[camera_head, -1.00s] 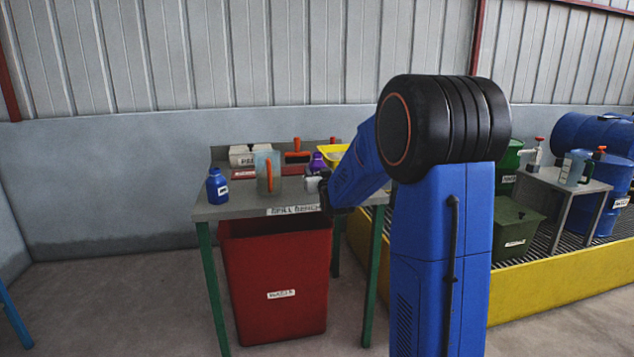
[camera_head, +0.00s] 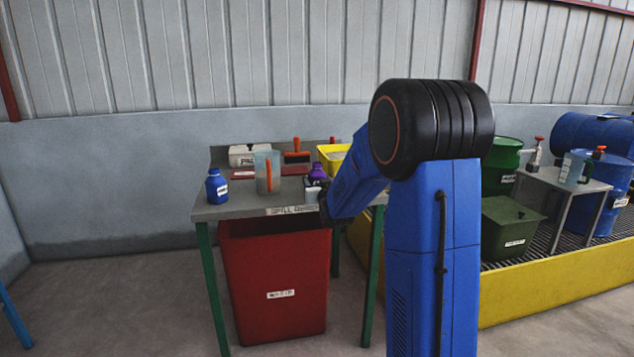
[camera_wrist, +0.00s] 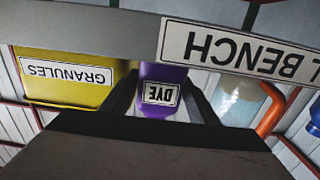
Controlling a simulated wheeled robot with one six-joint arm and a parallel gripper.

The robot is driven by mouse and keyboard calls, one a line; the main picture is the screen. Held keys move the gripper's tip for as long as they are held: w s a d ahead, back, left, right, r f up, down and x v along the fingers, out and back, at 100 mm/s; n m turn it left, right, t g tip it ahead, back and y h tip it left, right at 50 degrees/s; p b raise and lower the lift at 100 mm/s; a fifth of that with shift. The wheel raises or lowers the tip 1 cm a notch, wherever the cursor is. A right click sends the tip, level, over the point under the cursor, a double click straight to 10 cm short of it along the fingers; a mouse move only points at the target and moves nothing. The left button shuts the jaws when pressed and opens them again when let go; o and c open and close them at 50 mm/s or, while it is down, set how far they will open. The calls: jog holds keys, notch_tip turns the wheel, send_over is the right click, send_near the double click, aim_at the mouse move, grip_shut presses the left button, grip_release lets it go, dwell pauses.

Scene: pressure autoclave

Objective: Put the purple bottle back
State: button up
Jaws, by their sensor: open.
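The purple bottle (camera_head: 317,172), with a white DYE label, is at the right front part of the bench (camera_head: 235,208). My gripper (camera_head: 317,188) is at the bench's front edge by the bottle, partly hiding its lower part in the head view. The wrist view is upside down. There the purple bottle (camera_wrist: 165,75) is between the two dark fingers of my gripper (camera_wrist: 160,100), which is open around it. The bench's front edge (camera_wrist: 130,42) hides the bottle's base. I cannot tell whether the fingers touch it.
A yellow granules tub (camera_head: 333,153) stands close behind the bottle. A clear jug with an orange handle (camera_head: 262,172), a blue bottle (camera_head: 217,187) and an orange-handled tool (camera_head: 296,152) are farther left. A red bin (camera_head: 275,290) is below the bench.

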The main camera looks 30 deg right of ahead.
jog(key=shift+r, duration=0.2)
jog(key=s+a+f+n+g+y, duration=0.1)
jog(key=s+a+f+g, duration=0.2)
jog(key=s, duration=1.4)
jog(key=s+a+f+n+g+y, duration=0.1)
jog(key=s+a+g, duration=0.4)
jog(key=s+a, duration=0.6)
jog(key=s+a+f+n+g+y, duration=0.1)
jog(key=s+a+f+g+y, duration=0.2)
jog(key=s, duration=2.1)
jog(key=a+f+g, duration=0.1)
jog(key=a+f, duration=0.1)
jog(key=a, duration=0.3)
jog(key=shift+s+f+g, duration=0.25)
jog(key=shift+s+g, duration=0.05)
jog(key=shift+a, duration=0.1)
